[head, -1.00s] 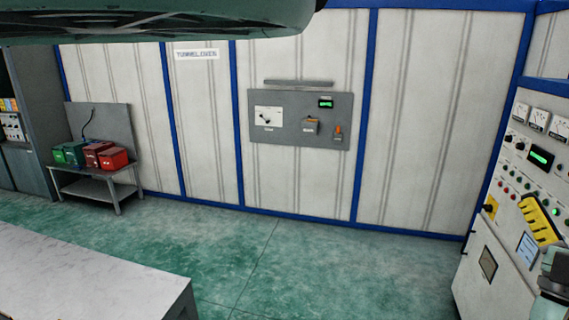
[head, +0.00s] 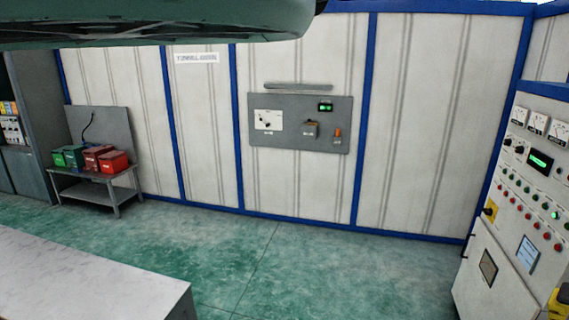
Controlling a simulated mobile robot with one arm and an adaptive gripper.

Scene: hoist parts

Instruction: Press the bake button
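The labels are too small to read, so I cannot tell which control is the bake button.
A control cabinet (head: 505,275) with gauges and several buttons stands at right. A small table (head: 90,184) with red and green boxes stands at left. A pale worktop (head: 95,280) fills the lower left. Green floor (head: 320,265) before the panel is clear.

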